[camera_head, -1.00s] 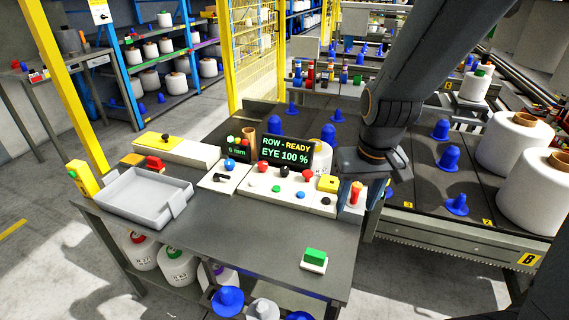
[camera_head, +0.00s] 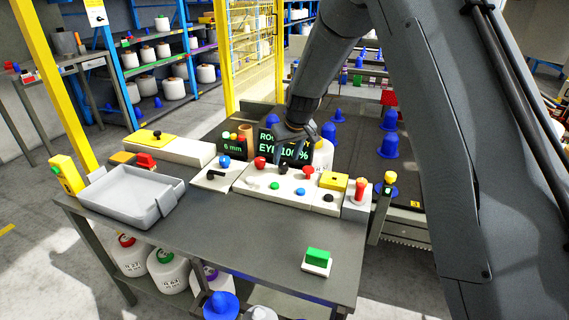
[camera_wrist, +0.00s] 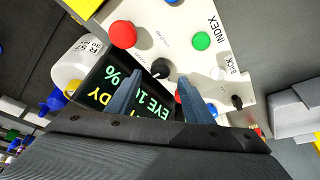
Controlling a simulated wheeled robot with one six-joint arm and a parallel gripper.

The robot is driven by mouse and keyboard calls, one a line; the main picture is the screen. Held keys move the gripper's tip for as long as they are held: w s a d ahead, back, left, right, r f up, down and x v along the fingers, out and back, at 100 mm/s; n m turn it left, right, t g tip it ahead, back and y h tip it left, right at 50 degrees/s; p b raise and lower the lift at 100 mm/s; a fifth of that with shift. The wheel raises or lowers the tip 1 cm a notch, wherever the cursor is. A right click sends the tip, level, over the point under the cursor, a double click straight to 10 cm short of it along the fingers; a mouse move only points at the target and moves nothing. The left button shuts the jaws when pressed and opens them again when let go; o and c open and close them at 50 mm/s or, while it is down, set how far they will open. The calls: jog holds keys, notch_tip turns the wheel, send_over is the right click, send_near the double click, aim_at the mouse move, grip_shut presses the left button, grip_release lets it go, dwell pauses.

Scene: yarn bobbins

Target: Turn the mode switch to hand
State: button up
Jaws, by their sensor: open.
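The control panel (camera_head: 240,183) is a white box on the grey table, also in the wrist view (camera_wrist: 186,22). A black rotary knob, apparently the mode switch (camera_head: 283,169), sits between two red buttons; in the wrist view the knob (camera_wrist: 160,68) has small labels around it, too blurred to read surely. My gripper (camera_head: 290,148) is pointed down over the back of the panel near the knob. In the wrist view its two fingers (camera_wrist: 160,82) are apart with nothing between them, and the knob shows just beyond the fingertips. I cannot tell any contact.
A display (camera_head: 268,146) stands behind the panel, partly hidden by my gripper. A black lever (camera_head: 215,175) is on the left plate.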

aim_at(284, 165)
jog(key=shift+p+x, duration=0.3)
jog(key=shift+x, duration=1.85)
jog(key=c, duration=1)
